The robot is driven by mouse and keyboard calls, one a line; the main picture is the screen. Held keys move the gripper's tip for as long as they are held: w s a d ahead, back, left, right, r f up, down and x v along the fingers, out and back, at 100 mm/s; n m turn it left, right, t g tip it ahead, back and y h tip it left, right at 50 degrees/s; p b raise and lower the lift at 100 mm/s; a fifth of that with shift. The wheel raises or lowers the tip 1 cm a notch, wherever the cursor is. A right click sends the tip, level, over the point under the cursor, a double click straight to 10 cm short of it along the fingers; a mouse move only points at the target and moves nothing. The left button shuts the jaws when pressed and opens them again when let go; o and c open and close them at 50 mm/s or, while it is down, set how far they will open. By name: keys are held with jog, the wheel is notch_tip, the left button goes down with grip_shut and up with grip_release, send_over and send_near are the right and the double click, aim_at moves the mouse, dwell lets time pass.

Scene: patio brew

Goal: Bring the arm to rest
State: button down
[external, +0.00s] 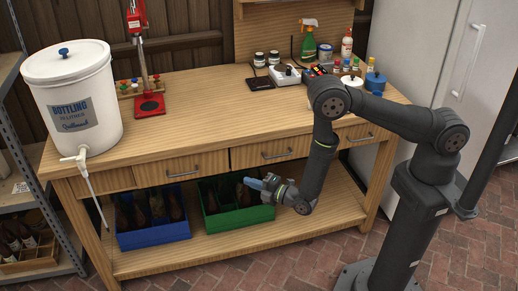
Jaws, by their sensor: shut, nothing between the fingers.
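My gripper (255,184) is at the end of my bent arm, in front of the workbench and over the right part of the green crate (238,221). It is small in this view. Its bluish fingers point left and look closed, with nothing seen between them. My forearm hangs down from the elbow, past the drawer fronts. My arm partly hides the lower shelf behind it.
The wooden workbench (205,105) has a white bottling bucket (75,100) at left and a red capper (148,90) behind. A blue crate (155,237) with bottles stands on the lower shelf. Spray bottle (308,45) and jars stand at back right. The middle benchtop is clear.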

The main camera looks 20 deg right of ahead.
jog(key=shift+w+a, duration=0.1)
send_near(214, 164)
jog(key=a, duration=0.3)
jog(key=shift+w+a+r, duration=0.1)
jog(key=shift+w+a, duration=0.05)
jog(key=shift+w, duration=0.7)
jog(key=shift+w+a+r, duration=0.1)
jog(key=shift+w+a, duration=0.05)
jog(key=shift+w, duration=0.75)
